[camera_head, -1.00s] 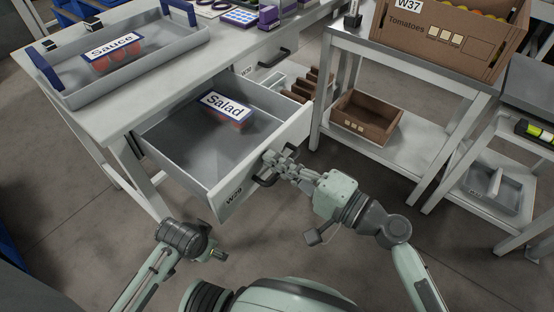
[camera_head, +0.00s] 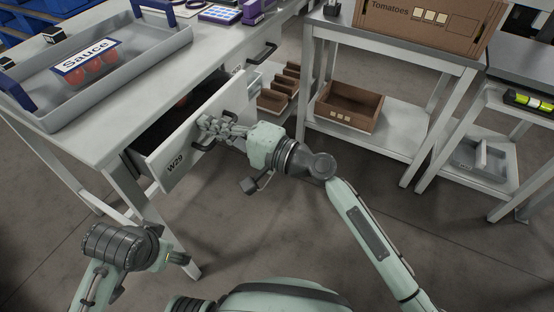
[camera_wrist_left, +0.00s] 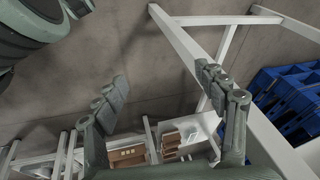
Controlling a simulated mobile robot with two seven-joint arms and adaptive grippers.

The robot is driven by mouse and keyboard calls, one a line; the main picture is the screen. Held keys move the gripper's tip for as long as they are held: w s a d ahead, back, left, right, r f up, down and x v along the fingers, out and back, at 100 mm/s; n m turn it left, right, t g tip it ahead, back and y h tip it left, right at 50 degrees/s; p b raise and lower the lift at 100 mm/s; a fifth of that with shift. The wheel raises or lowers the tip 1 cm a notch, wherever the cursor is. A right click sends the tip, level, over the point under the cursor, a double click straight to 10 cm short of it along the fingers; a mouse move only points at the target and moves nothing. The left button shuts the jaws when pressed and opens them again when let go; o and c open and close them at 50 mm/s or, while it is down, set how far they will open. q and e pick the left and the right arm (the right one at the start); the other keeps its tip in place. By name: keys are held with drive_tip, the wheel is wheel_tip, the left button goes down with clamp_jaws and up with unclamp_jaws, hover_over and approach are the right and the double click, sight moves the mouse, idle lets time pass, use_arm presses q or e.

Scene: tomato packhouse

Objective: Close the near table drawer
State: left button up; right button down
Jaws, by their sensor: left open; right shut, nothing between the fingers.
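The near table drawer, labelled W29 (camera_head: 178,150), is partly open under the grey table (camera_head: 105,137). A dark gap shows between its front and the tabletop, and most of its inside is hidden. My right gripper (camera_head: 208,129) is shut and empty at the drawer front, beside the dark handle (camera_head: 203,146); I cannot tell whether it touches. My left gripper is low at the left, away from the drawer, with its fingers mostly hidden in the head view. In the left wrist view my left gripper (camera_wrist_left: 163,78) is open, with nothing between its fingers.
A grey tray (camera_head: 120,85) labelled Sauce stands on the tabletop. Another drawer handle (camera_head: 262,54) is farther along the table. A shelf stand (camera_head: 395,130) with a brown box (camera_head: 348,106) stands to the right. Floor between my arms is clear.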

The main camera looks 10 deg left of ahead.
drive_tip(key=x, duration=0.3)
drive_tip(key=shift+w+a+b, duration=0.1)
drive_tip(key=shift+a+b, duration=0.1)
drive_tip(key=shift+b, duration=0.1)
drive_tip(key=x, duration=0.3)
drive_tip(key=shift+w+a+b, duration=0.15)
drive_tip(key=shift+a+b, duration=0.15)
use_arm(q)
drive_tip(key=w, duration=0.1)
drive_tip(key=w+d+r+t, duration=0.2)
drive_tip(key=shift+w+r+m+h, duration=0.15)
drive_tip(key=shift+w+m+h, duration=0.15)
drive_tip(key=shift+h, duration=0.1)
use_arm(e)
drive_tip(key=shift+r, duration=0.15)
